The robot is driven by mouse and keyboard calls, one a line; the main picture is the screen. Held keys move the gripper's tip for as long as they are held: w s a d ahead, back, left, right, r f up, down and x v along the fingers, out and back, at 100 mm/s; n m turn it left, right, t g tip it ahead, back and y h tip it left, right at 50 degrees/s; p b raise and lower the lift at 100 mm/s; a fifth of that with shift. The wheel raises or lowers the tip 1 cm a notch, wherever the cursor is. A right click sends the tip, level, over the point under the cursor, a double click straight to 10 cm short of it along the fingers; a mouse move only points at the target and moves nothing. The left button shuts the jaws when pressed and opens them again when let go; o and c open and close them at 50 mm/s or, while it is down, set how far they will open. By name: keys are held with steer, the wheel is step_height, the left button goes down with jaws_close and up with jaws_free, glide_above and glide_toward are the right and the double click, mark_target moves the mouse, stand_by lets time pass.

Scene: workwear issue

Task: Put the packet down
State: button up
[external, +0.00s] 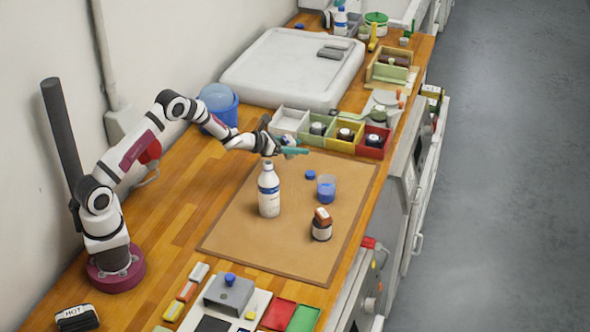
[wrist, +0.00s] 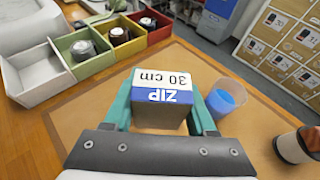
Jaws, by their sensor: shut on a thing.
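The packet (wrist: 161,95) is a small box with a white and blue face reading "ZIP 30 cm". In the wrist view it sits between the teal fingers of my gripper (wrist: 162,108), which is shut on it. In the external view my gripper (external: 292,151) is above the far part of the brown mat (external: 240,233), near the white bottle and just in front of the row of bins. The packet is hard to make out there. The height of the packet above the mat is hard to judge.
White (external: 289,121), green (external: 318,130), yellow (external: 346,136) and red (external: 373,145) bins stand behind the mat. The mat's near part is clear.

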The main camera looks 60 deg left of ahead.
steer(key=a+f, duration=0.2)
steer(key=a, duration=0.1)
steer(key=w+a+f, duration=0.1)
steer(key=a, duration=0.2)
steer(key=a+f, duration=0.2)
steer(key=a, duration=0.1)
steer(key=shift+w+f, duration=0.15)
steer(key=shift+f, duration=0.15)
steer(key=shift+a+f, duration=0.2)
steer(key=shift+f, duration=0.9)
steer(key=shift+a+f, duration=0.2)
steer(key=shift+f, duration=0.85)
steer(key=shift+f, duration=0.1)
steer(key=o, duration=1.4)
steer(key=shift+c, duration=0.2)
steer(key=v, duration=1.2)
steer(key=shift+r, duration=0.2)
